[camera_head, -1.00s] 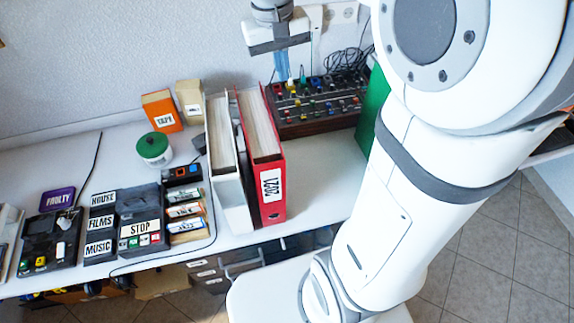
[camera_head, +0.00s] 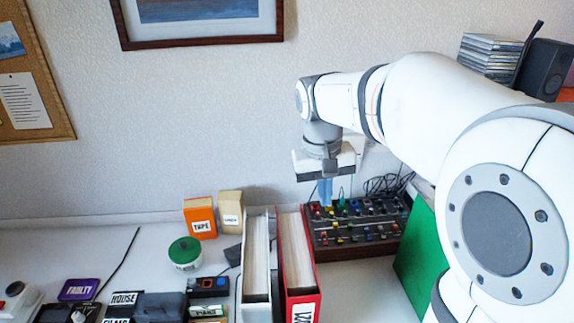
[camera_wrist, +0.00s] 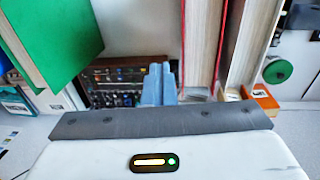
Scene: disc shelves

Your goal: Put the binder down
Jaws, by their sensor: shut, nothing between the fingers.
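The red binder (camera_head: 301,302) stands upright on the desk with a white label on its spine. A white binder (camera_head: 257,312) stands upright to its left, close beside it. My gripper (camera_head: 326,203) points down above the mixer's left part, behind and right of the red binder. Its blue fingers are shut and empty. In the wrist view the fingers (camera_wrist: 160,88) sit between the green binder (camera_wrist: 55,35) and the red binder (camera_wrist: 217,55), apart from both.
A mixer (camera_head: 350,228) with coloured knobs lies under my gripper, cables behind it. An orange tape box (camera_head: 200,218), a cream box (camera_head: 231,213) and a green-lidded tub (camera_head: 185,253) stand left. The wall is close behind. Bare desk (camera_head: 362,293) shows right of the red binder.

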